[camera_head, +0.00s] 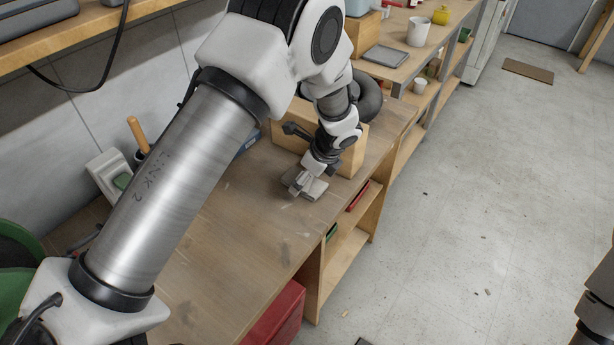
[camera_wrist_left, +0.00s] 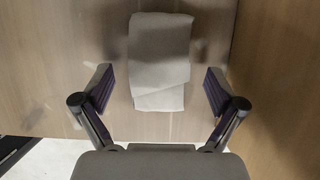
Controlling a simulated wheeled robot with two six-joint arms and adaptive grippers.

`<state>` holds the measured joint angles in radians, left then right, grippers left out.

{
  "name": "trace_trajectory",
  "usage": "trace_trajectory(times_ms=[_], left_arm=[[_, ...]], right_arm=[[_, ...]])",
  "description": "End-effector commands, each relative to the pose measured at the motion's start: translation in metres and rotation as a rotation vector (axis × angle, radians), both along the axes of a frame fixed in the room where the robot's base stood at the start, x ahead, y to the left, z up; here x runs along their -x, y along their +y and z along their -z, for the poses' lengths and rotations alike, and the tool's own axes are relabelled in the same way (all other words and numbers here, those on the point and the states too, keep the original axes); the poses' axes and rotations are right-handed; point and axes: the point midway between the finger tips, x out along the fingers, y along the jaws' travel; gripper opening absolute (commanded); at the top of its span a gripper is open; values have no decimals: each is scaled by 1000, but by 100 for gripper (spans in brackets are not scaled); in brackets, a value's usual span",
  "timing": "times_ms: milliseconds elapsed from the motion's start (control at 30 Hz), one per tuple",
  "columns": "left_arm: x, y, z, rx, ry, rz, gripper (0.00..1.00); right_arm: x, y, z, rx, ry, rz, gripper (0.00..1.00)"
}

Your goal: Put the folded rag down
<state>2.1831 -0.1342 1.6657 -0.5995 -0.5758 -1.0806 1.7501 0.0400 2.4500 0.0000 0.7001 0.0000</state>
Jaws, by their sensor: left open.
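The folded rag (camera_wrist_left: 160,62) is a light grey cloth folded into a rectangle. In the left wrist view it lies on the wooden bench top, between and just beyond my open fingers, with a gap on both sides. My left gripper (camera_wrist_left: 158,92) is open and touches nothing that I can see. In the head view the left gripper (camera_head: 303,184) points down over the bench (camera_head: 235,240), and the rag (camera_head: 317,188) shows partly beneath it. My right gripper is out of view.
A wooden box (camera_head: 352,155) stands close behind the left gripper. A dark coiled hose (camera_head: 369,97) lies beyond it. The bench's front edge is near, with shelves below. The near bench top is mostly clear. A red box (camera_head: 275,318) is low in front.

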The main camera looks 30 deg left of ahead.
Motion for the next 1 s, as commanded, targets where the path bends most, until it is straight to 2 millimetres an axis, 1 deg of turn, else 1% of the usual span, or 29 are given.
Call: trace_trajectory(times_ms=[67,167,433,500,600,700,1000], left_arm=[[0,-1,-5,-1,-2,1,95],[0,-7,-19,-1,-4,1,95],[4,-33,-83,-2,-5,1,95],[5,-38,-96,-1,-4,1,95],[6,-43,-108,-1,-2,0,95],[7,-45,-113,-1,-1,0,95],[7,-45,-113,0,0,0,95]], right_arm=[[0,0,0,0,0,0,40],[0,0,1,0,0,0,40],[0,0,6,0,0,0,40],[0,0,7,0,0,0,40],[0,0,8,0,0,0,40],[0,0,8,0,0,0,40],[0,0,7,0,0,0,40]])
